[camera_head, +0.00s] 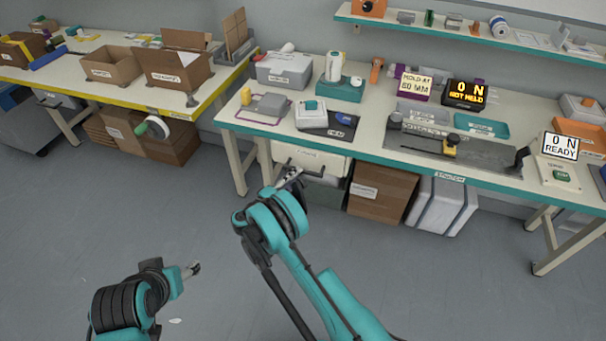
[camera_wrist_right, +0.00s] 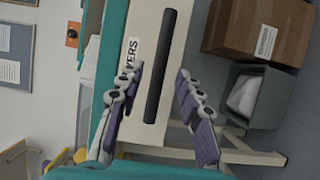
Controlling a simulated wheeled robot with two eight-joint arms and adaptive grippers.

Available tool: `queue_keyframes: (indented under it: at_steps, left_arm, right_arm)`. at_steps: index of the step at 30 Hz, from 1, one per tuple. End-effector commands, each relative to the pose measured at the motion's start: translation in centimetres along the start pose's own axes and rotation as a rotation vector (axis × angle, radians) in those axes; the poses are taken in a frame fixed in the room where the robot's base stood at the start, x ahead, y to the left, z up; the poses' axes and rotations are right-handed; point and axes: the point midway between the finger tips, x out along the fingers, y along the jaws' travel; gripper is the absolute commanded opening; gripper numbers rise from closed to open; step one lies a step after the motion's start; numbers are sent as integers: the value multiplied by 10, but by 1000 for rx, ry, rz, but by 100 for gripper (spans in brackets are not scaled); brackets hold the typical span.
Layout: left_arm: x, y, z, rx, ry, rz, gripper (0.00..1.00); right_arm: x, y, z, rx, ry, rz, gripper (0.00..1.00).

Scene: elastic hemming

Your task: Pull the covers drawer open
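The covers drawer (camera_head: 318,158) has a pale front under the left part of the workbench; its label is partly hidden in the right wrist view (camera_wrist_right: 148,35). Its long black bar handle (camera_wrist_right: 168,65) shows there. My right gripper (camera_wrist_right: 160,72) is open, with one finger on each side of the handle and visible gaps to it. In the head view my right gripper (camera_head: 291,178) is at the drawer front. I cannot tell whether the drawer is slightly out. My left gripper (camera_head: 194,269) is low at the left, away from the bench; its finger opening is unclear.
The workbench (camera_head: 400,163) has a teal edge just above the drawer. A brown carton (camera_head: 380,193) and a grey bin (camera_head: 325,195) stand below. A bench leg (camera_head: 235,165) stands left of the drawer. The floor (camera_head: 120,215) in front is clear.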

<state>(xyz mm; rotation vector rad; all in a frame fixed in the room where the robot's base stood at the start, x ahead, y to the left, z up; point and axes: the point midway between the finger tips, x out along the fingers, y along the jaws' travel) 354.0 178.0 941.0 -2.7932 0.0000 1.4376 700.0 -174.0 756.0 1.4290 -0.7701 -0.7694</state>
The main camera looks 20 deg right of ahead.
Motion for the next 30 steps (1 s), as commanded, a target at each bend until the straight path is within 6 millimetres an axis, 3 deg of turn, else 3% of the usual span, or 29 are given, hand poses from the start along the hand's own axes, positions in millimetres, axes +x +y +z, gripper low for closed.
queue_keyframes:
  at_steps: [7, 18, 22, 30]
  left_arm:
    - [10, 0, 7, 0, 0, 0, 60]
    - [11, 0, 8, 0, 0, 0, 60]
    - [11, 0, 8, 0, 0, 0, 60]
    - [11, 0, 8, 0, 0, 0, 60]
  right_arm:
    - [35, -2, 0, 0, -1, -1, 36]
    - [42, 0, 0, 0, 1, -1, 36]
    - [42, 0, 0, 0, 1, -1, 2]
    - [42, 0, 0, 0, 1, -2, 0]
